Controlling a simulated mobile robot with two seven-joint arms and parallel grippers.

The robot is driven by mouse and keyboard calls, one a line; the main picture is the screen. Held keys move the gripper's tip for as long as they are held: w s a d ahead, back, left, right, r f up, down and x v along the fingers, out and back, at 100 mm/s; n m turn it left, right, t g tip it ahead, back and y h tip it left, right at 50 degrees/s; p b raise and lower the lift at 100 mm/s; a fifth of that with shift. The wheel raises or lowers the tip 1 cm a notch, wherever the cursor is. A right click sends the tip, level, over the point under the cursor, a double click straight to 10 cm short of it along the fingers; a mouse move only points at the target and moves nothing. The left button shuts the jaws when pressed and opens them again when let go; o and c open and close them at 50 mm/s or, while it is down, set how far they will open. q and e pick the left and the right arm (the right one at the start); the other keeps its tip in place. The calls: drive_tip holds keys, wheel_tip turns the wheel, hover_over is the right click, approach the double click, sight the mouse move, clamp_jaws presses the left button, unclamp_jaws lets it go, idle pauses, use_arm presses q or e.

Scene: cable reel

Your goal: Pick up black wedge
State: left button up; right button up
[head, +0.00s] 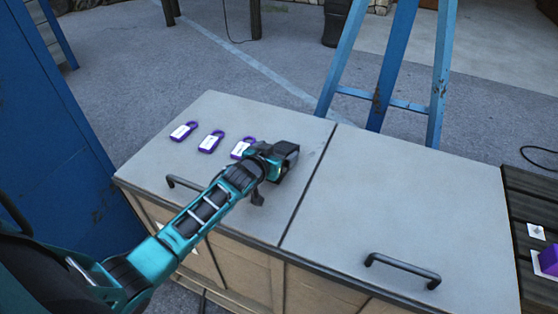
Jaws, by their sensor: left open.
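My left gripper (284,160) is open above the left lid of the grey-topped chest, near the middle seam. A dark, blocky shape shows at its end. I cannot tell whether this is only the gripper's own fingers or also the black wedge. No black wedge can be made out clearly elsewhere in the head view. My right gripper is not in view.
Three purple padlock-shaped tags (210,142) lie in a row on the left lid. The chest's right lid (400,205) is bare apart from a black handle (402,268). A blue ladder (392,65) stands behind. A purple block (549,260) sits at far right.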

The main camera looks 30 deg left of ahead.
use_arm(q)
drive_tip(key=shift+w+f, duration=0.1)
drive_tip(key=shift+w, duration=0.1)
drive_tip(key=shift+c, duration=0.2)
drive_tip(key=c, duration=1.4)
drive_tip(key=shift+c, duration=0.4)
drive_tip(key=shift+r, duration=0.2)
